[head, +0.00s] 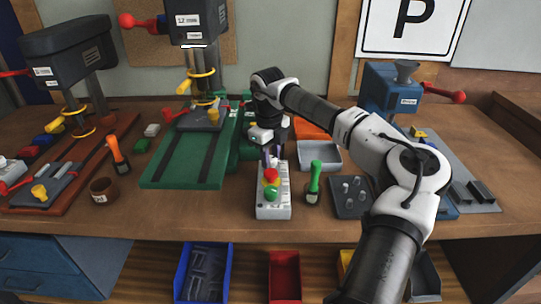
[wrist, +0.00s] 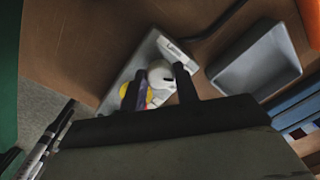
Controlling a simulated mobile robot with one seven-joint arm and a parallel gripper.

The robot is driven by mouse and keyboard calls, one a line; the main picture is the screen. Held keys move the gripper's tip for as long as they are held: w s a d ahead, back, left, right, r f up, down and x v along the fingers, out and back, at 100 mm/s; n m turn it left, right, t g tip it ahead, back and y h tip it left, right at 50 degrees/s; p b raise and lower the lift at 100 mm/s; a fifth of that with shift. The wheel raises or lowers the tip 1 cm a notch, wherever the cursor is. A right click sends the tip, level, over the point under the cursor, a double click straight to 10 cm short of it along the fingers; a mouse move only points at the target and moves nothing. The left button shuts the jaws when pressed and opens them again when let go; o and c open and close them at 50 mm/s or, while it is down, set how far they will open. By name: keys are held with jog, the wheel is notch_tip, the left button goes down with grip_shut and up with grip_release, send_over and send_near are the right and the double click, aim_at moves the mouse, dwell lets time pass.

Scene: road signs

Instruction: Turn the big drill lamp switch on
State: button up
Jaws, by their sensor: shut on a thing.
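A light grey control box (head: 274,207) stands near the front middle of the bench, with red (head: 270,175), yellow and green (head: 271,194) buttons on top. My gripper (head: 272,156) points down at the far end of this box. In the wrist view, my gripper (wrist: 161,88) has its two dark fingers on either side of a round white knob (wrist: 161,74) on the box (wrist: 148,51) and is shut on it. Part of the box and its buttons is hidden behind the fingers and palm. The big drill (head: 195,22) stands behind, on a green base (head: 155,174).
A grey tray (head: 319,156) and a green-handled tool (head: 314,182) lie right of the box. A smaller drill (head: 68,52) stands at the left, and a blue machine (head: 390,90) at the right. Coloured bins (head: 284,276) sit below the bench. Bare bench lies left of the box.

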jog(key=o, duration=1)
jog(key=shift+c, duration=0.2)
notch_tip(320, 180, up, 14)
jog(key=b, duration=0.2)
jog(key=shift+s+a, duration=0.2)
jog(key=shift+s, duration=0.1)
jog(key=shift+f, duration=0.15)
